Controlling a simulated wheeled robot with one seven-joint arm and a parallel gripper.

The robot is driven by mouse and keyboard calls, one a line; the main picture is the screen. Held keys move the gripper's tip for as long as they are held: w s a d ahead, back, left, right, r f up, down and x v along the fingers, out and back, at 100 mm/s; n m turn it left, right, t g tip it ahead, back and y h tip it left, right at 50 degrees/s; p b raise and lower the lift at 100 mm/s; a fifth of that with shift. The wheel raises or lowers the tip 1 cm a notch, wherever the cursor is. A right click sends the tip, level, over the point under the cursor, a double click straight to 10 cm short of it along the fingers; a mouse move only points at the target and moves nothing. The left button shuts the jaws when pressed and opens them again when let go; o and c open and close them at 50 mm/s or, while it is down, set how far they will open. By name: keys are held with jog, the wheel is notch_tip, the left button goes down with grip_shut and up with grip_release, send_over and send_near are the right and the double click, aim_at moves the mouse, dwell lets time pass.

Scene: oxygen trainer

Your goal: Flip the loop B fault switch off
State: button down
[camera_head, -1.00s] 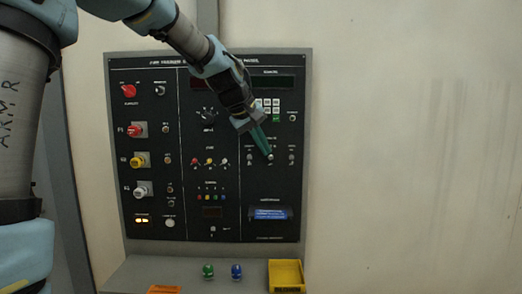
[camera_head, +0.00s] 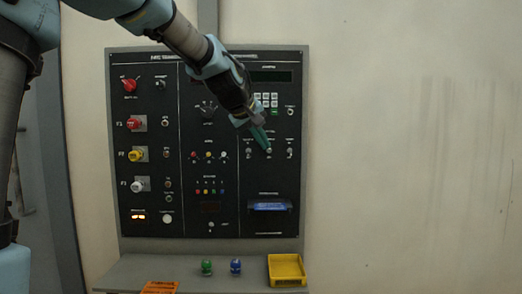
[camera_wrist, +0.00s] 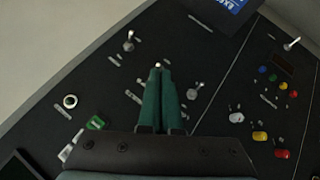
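A row of three small metal toggle switches sits on the right part of the black panel. Their labels are too small to read, so I cannot tell which is loop B. The left toggle (camera_head: 248,153), the middle toggle (camera_head: 269,151) and the right toggle (camera_head: 290,153) show in the head view. My gripper (camera_head: 266,147) has its green fingertips at the middle toggle. In the wrist view my gripper's fingers (camera_wrist: 159,70) are together with nothing visible between them, and the tip of the middle toggle (camera_wrist: 157,65) shows just beyond them. Contact is unclear.
Nearby are a keypad (camera_head: 266,102), a blue-labelled slot (camera_head: 269,206), and colored knobs on the left, including a red knob (camera_head: 134,124). Below, a ledge holds a yellow tray (camera_head: 286,270), a green piece (camera_head: 207,267) and a blue piece (camera_head: 236,267). The right wall is bare.

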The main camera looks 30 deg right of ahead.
jog(key=shift+s+f+t+h+b, duration=0.2)
jog(key=shift+f+t+h+b, duration=0.3)
jog(key=shift+b, duration=1.9)
jog(key=b, duration=0.2)
jog(key=t+b, duration=0.1)
jog(key=b, duration=0.1)
jog(key=shift+s+a+f+m, duration=0.1)
jog(key=shift+f+m, duration=0.2)
jog(key=h+b, duration=0.1)
jog(key=b, duration=0.3)
jog(key=shift+s+f+t, duration=0.1)
jog(key=shift+f+t, duration=0.2)
jog(key=shift+t, duration=0.1)
jog(key=shift+r+p, duration=0.45)
jog(key=shift+w+d+r+p, duration=0.25)
jog(key=shift+w+r+p, duration=0.1)
jog(key=shift+w+p, duration=0.35)
